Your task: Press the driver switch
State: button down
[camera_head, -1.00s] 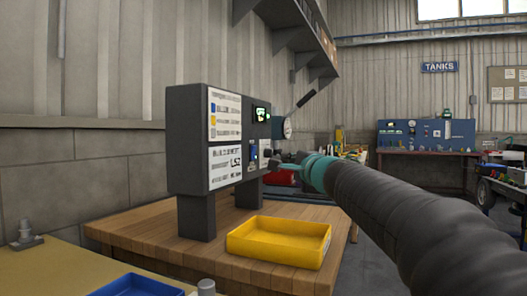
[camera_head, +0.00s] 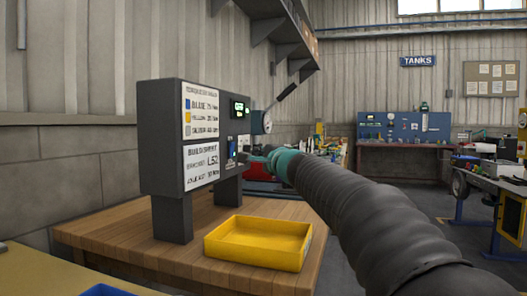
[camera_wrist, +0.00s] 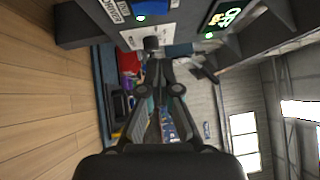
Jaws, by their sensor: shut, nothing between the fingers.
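A dark panel box (camera_head: 158,140) stands on two legs on a wooden bench. Its front carries a small blue switch (camera_head: 232,149) low on the right side, below a green-lit display (camera_head: 238,107). In the wrist view the blue switch (camera_wrist: 152,4) is at the top edge, with a green light beside it, and the display (camera_wrist: 223,13) is to its right. My gripper (camera_head: 248,158) is beside the panel's right front, close to the switch. In the wrist view my gripper (camera_wrist: 151,45) has its fingertips together and empty, just below the panel face. Whether they touch it I cannot tell.
A yellow tray (camera_head: 258,262) lies on the wooden bench (camera_head: 120,236) in front of the panel. A lever (camera_head: 283,97) with a round gauge stands behind the panel. A blue-backed workbench (camera_head: 405,128) is farther back.

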aim_at(232, 150)
jog(key=w+a+p, duration=0.2)
jog(key=w+a, duration=0.3)
jog(key=shift+w+a+r+p, duration=0.25)
jog(key=shift+w+r+p, duration=0.1)
jog(key=shift+w+r, duration=0.1)
jog(key=shift+d, duration=0.15)
